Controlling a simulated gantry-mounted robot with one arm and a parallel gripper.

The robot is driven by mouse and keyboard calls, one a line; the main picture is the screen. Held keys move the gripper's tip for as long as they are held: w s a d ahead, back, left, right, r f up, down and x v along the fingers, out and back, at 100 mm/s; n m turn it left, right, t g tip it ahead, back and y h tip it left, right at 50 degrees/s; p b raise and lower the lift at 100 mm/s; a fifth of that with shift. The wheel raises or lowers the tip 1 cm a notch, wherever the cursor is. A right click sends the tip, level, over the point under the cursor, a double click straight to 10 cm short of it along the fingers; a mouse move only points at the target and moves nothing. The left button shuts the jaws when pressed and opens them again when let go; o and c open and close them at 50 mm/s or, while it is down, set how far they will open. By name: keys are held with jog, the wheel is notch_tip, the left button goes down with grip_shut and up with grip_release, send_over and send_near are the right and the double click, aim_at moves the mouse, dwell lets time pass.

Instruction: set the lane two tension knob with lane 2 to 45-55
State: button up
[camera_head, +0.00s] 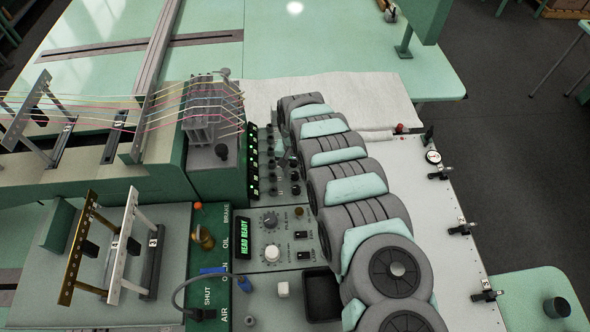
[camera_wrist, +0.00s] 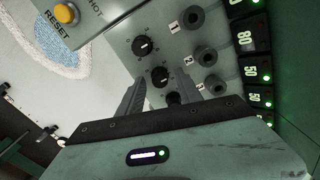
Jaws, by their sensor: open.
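In the wrist view, the lane two tension knob (camera_wrist: 160,75) is a round black dial with a white mark, in line with a printed "2". The green-lit display (camera_wrist: 242,38) that seems to line up with its row reads 80. My gripper (camera_wrist: 159,82) is open, with one finger on each side of this knob in the picture. I cannot tell whether the fingers touch it. In the head view, the knob panel (camera_head: 281,160) lies beside a column of green displays (camera_head: 253,160), partly hidden by my arm.
A similar dial (camera_wrist: 145,46) for lane 1 is close above, and another dial (camera_wrist: 173,98) is partly hidden below. Black round fittings (camera_wrist: 205,54) stand to the right. A yellow RESET button (camera_wrist: 66,14) is at upper left. A HEAD READY screen (camera_head: 243,238) is lit.

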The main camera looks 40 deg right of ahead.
jog(key=shift+c, duration=0.5)
grip_shut()
